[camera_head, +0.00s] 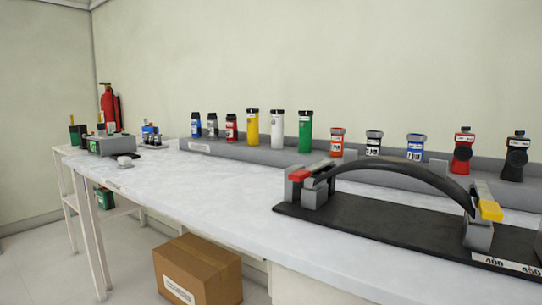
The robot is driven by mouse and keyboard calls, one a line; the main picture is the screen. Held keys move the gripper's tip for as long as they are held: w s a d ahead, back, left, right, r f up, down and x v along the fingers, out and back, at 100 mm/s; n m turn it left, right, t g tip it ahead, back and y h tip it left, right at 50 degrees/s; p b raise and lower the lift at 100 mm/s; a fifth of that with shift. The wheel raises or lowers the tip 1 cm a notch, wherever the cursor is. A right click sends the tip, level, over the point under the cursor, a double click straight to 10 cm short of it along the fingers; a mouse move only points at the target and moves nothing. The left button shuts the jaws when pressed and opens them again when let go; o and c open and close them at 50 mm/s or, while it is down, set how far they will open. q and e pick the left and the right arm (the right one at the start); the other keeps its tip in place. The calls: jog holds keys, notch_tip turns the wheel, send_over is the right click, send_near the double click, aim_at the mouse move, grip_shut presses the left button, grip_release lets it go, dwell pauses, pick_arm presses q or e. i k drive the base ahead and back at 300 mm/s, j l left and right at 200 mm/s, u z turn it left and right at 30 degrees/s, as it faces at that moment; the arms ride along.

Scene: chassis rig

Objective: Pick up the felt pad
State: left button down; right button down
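I cannot make out a felt pad for certain. A small pale, lumpy object (126,159) with a darker underside lies near the left end of the long white table; it is too small to identify. A flat black item (151,146) lies just behind it and is also too small to tell. Neither of my grippers shows in the head view.
A black base (385,236) with a curved black bar (405,173) between grey clamps stands on the white table (205,190) at the right. A grey rack (285,146) of coloured bottles lines the back. The table's middle front is clear. A cardboard box (212,268) sits below.

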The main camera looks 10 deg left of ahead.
aim_at(124, 161)
jog(key=i+j+z, duration=0.1)
jog(key=j, duration=0.25)
jog(key=i+j, duration=0.15)
jog(key=j, duration=0.25)
jog(key=i+j+z, duration=0.15)
jog(key=j, duration=0.25)
jog(key=i+j, duration=0.1)
jog(key=j, duration=0.3)
jog(key=z, duration=0.05)
